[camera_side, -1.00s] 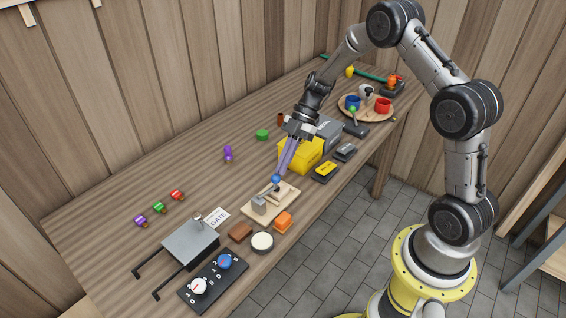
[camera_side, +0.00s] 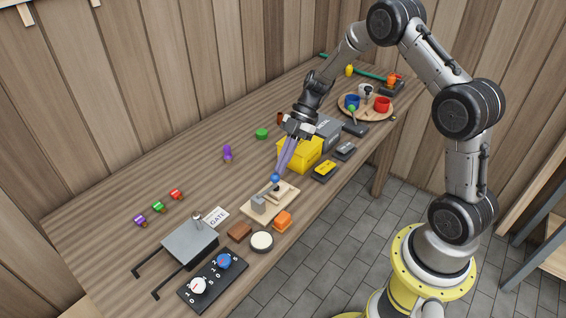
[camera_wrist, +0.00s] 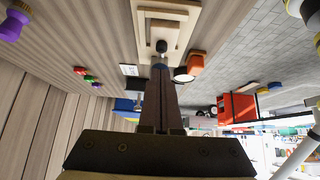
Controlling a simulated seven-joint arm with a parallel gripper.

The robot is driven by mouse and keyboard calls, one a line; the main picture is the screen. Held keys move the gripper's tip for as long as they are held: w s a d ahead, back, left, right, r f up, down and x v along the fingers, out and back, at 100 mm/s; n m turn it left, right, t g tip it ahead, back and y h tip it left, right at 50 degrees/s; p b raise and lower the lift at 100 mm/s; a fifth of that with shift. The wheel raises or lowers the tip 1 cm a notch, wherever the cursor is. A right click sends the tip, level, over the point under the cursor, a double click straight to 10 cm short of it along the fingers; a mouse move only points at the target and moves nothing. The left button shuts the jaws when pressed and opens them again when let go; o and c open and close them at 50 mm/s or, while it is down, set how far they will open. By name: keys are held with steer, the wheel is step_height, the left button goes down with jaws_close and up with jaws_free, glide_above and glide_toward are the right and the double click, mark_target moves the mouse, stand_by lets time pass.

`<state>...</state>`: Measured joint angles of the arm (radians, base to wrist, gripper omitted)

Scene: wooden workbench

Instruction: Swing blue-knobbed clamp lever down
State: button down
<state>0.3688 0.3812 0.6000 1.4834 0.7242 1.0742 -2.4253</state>
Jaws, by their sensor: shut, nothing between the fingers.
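In the wrist view the pale base (camera_wrist: 143,22) is at the top, and a bit of blue knob (camera_wrist: 159,64) shows at the fingertips (camera_wrist: 160,70). The lever is mostly hidden.
A yellow bin (camera_side: 298,156) stands just behind.

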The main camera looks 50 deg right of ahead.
steer(key=d+r, duration=0.1)
steer(key=d, duration=0.2)
steer(key=d+r, duration=0.1)
steer(key=d, duration=0.3)
steer(key=d+r, duration=0.2)
steer(key=d, duration=0.1)
steer(key=shift+d, duration=0.3)
steer(key=s+a+r+n+t+h, duration=0.15)
steer(key=s+a+r, duration=0.25)
steer(key=a+r, duration=0.45)
steer(key=s+a+r+h, duration=0.25)
steer(key=a+r, duration=0.25)
steer(key=r, duration=0.6)
steer(key=s+a+r+m+t+h, duration=0.2)
steer(key=s+m, duration=0.4)
steer(key=s, duration=0.7)
steer(key=s+d+f+m+t+h, duration=0.1)
steer(key=s+f+m, duration=0.4)
steer(key=m, duration=0.8)
steer(key=shift+s+d+f+t+h, duration=0.15)
steer(key=shift+s+d+t+h, duration=0.25)
steer(key=shift+d, duration=0.4)
steer(key=shift+w+m, duration=0.1)
steer(key=shift+m, duration=0.15)
